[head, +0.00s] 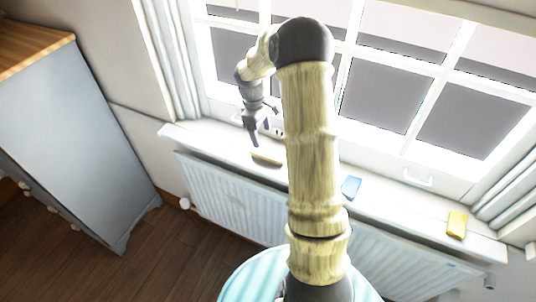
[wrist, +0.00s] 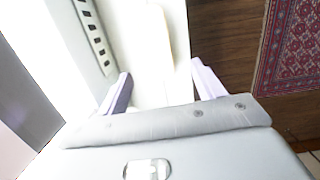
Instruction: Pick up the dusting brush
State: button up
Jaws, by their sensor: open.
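A small tan, long object (head: 267,157), likely the dusting brush, lies on the white windowsill (head: 225,143) at its left part. My gripper (head: 259,138) is open just above it, with its fingers pointing down. In the wrist view, my gripper (wrist: 161,72) has its two pale purple fingers apart. A pale, washed-out long shape (wrist: 158,45), likely the same object, lies beyond and between the fingertips. Strong glare hides its details. No contact between the fingers and the object is visible.
A blue block-like item (head: 351,187) and a yellow one (head: 457,224) lie farther right on the sill. The window stands close behind, and a radiator (head: 225,197) hangs below. A grey cabinet (head: 75,140) is at left. A patterned red rug (wrist: 290,45) lies on the floor.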

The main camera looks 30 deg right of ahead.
aim_at(268, 152)
jog(key=f, duration=0.4)
jog(key=shift+s+d+f+p, duration=0.3)
jog(key=shift+d+f+p, duration=0.05)
jog(key=shift+f, duration=0.05)
jog(key=f, duration=0.1)
jog(key=f+p, duration=0.1)
jog(key=d+f, duration=0.1)
jog(key=f, duration=0.1)
jog(key=shift+s+p, duration=0.4)
jog(key=shift+f, duration=0.55)
jog(key=shift+c, duration=0.2)
jog(key=c, duration=1.1)
